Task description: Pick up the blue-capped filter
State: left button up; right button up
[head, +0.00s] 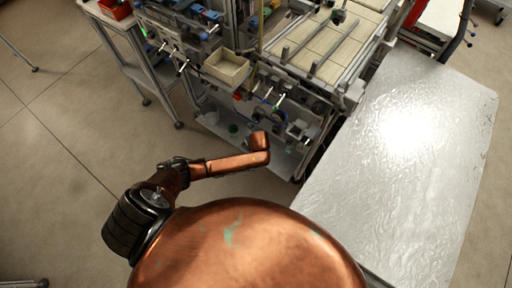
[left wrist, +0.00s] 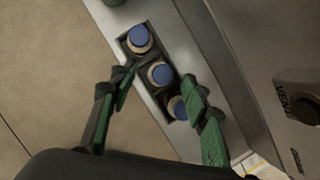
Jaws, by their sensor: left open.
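Several round filters with blue caps stand in a row in a dark holder (left wrist: 125,43) in the left wrist view. The top one (left wrist: 139,37) is clear of my fingers, the middle one (left wrist: 160,73) sits between my fingertips in the picture, and the lower one (left wrist: 178,107) is partly covered by my right-hand finger. My left gripper (left wrist: 158,77) is open, with a green-padded finger on each side of the middle filter. I cannot tell whether either finger touches it. In the head view my left arm reaches toward the low shelf; its gripper is hidden there. My right gripper is not in view.
The holder rests on a grey metal shelf (left wrist: 222,95), which also shows low on the machine in the head view (head: 279,158). A dark cylindrical part (left wrist: 298,97) is at the right. A silver table (head: 345,190) stands at the right; open floor (head: 60,150) lies left.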

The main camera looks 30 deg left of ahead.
pick_arm(q)
jog(key=shift+x, duration=0.95)
jog(key=shift+d+r, duration=0.1)
jog(key=shift+r, duration=0.05)
jog(key=shift+c, duration=0.7)
grip_shut()
